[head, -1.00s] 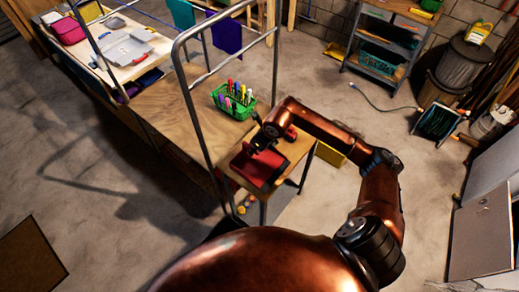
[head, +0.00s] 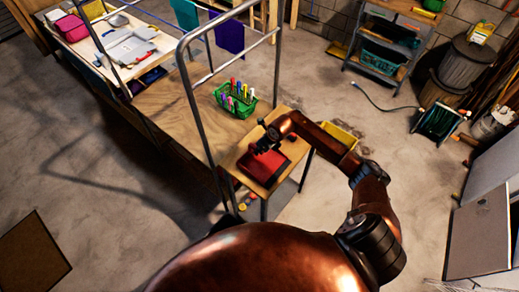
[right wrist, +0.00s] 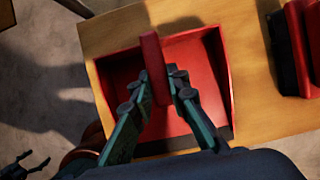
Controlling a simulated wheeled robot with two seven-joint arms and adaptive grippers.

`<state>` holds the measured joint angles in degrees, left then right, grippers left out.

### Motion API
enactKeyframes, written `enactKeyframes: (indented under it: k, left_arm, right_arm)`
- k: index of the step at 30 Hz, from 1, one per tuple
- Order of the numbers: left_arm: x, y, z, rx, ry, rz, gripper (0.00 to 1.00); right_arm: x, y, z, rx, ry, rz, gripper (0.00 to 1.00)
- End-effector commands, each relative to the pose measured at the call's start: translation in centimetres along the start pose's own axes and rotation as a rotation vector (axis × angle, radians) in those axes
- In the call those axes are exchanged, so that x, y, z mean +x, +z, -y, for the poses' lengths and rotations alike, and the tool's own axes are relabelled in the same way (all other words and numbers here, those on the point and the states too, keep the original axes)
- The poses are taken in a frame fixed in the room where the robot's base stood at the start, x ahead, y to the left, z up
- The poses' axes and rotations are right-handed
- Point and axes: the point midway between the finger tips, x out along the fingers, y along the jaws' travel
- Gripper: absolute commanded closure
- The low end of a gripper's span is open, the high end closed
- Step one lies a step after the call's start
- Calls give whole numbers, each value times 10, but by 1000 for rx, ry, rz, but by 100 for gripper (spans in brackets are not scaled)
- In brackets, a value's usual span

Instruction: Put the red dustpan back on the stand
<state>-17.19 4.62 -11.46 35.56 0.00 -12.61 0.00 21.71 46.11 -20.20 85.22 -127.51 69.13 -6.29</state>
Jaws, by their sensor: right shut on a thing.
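The red dustpan (head: 266,168) is over the top of the small wooden stand (head: 250,189), roughly level with it; whether it fully touches the top I cannot tell. In the right wrist view its tray (right wrist: 205,75) faces the camera and its red handle (right wrist: 152,62) stands up between my fingers. My right gripper (right wrist: 158,92) is shut on this handle. It shows from above in the head view (head: 257,148). Dark, spread fingers at the lower left of the right wrist view look like my left gripper (right wrist: 28,165), open and empty. It does not show in the head view.
A red brush with dark bristles (right wrist: 298,50) lies right of the dustpan on the stand. A metal rail (head: 197,120) rises beside the stand. A green caddy of bottles (head: 236,98) sits on the wooden bench. A yellow bin (head: 341,133) stands behind my right arm.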

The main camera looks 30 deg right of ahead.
Motion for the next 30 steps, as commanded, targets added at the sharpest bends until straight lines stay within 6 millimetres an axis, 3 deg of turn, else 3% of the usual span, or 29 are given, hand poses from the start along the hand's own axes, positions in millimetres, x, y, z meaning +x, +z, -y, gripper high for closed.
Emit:
enactKeyframes:
  k: [3, 4, 11, 22, 30]
  left_arm:
    - [3, 0, 0, 0, 0, 0, 17]
    - [2, 0, 0, 0, 0, 0, 17]
    - [2, 0, -1, 0, 1, 0, 17]
    - [1, 0, -1, 0, 1, 0, 17]
    - [9, 2, -1, 0, 1, 2, 17]
  right_arm:
    - [2, -1, 0, 0, 0, 0, 100]
    - [2, -1, 0, 0, 0, 0, 83]
    - [1, -1, 0, 0, 0, 0, 68]
    - [-5, 0, 1, -1, -1, 1, 68]
    - [-52, -1, 1, -4, -4, 0, 68]
